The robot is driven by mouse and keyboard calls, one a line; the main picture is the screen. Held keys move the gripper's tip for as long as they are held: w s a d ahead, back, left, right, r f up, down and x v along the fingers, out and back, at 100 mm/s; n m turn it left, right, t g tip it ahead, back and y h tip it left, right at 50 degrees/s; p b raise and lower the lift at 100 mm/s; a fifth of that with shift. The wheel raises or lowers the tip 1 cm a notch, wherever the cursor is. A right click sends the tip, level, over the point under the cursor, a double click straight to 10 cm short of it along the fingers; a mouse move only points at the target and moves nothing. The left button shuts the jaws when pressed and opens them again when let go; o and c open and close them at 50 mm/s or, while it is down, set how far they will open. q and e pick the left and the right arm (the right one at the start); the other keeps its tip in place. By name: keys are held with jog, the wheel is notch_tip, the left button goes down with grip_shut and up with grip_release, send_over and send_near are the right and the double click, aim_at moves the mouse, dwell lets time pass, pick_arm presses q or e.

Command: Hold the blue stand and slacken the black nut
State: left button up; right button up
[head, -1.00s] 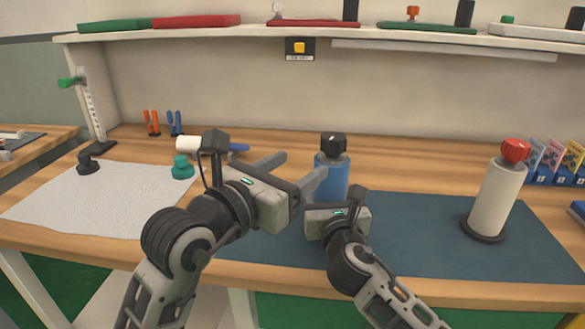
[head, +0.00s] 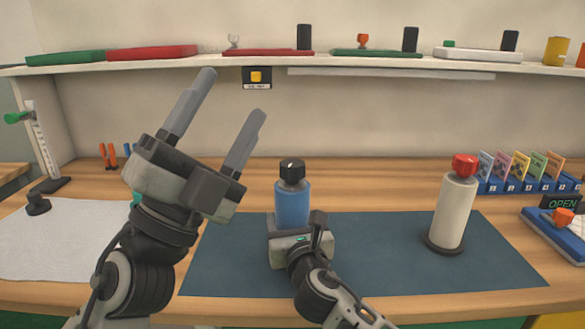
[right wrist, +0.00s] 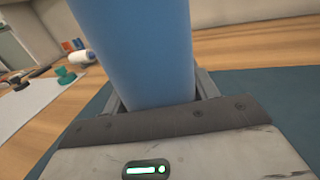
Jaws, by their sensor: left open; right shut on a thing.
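The blue stand (head: 292,203) is an upright cylinder on the dark blue mat, with the black nut (head: 292,170) on its top. My right gripper (head: 292,225) is low at the stand's near side, shut on it. In the right wrist view the blue stand (right wrist: 140,50) rises between the two fingers; its top and the nut are out of that picture. My left gripper (head: 232,97) is open and empty, raised to the left of the nut and apart from it, its fingers pointing up and slightly right.
A white stand with a red top (head: 452,212) is on the right of the dark blue mat (head: 380,265). A white cloth (head: 65,245) lies at left. Several coloured cards (head: 520,172) stand at far right. A shelf (head: 370,67) with trays runs along the wall.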

pick_arm(q)
jog(key=w+a+f+n+t+y, duration=0.25)
jog(key=n+y, duration=0.35)
jog(key=n, duration=0.4)
jog(key=n+g+y, duration=0.3)
jog(key=n+g, duration=0.5)
jog(key=n, duration=0.1)
send_near(287, 173)
jog(key=x, duration=1.2)
jog(key=shift+w, duration=0.15)
jog(key=shift+c, duration=0.3)
jog(key=shift+t, duration=0.25)
jog(key=c, duration=0.9)
